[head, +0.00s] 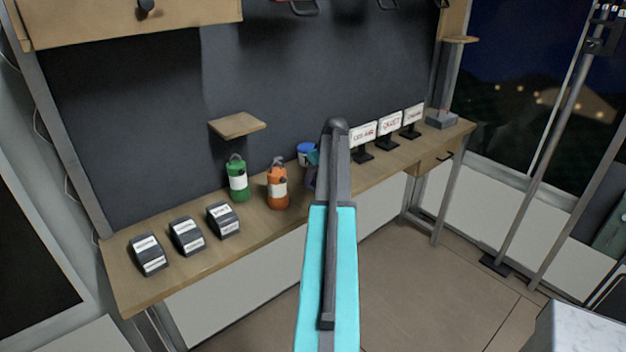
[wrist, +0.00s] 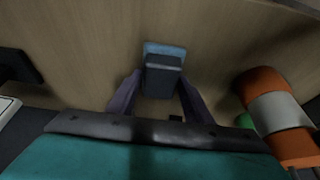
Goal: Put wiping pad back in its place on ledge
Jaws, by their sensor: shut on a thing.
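The wiping pad (wrist: 164,50) shows in the wrist view as a dark block with a light blue layer along its far edge. My gripper (wrist: 160,84) is shut on its dark block, one finger on each side. The wooden bench top fills the view behind the pad; I cannot tell whether they touch. In the head view my arm hides most of the gripper and pad. A bare wooden ledge (head: 237,125) sticks out from the dark wall above the bench, left of my arm. Another small ledge (head: 460,39) is at the far right post.
On the bench (head: 270,232) stand a green bottle (head: 238,182), an orange bottle (head: 277,188), also close right in the wrist view (wrist: 275,108), and a blue-and-white tub (head: 304,153). Several dark labelled blocks (head: 187,236) lie left; several small signs (head: 363,138) stand right.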

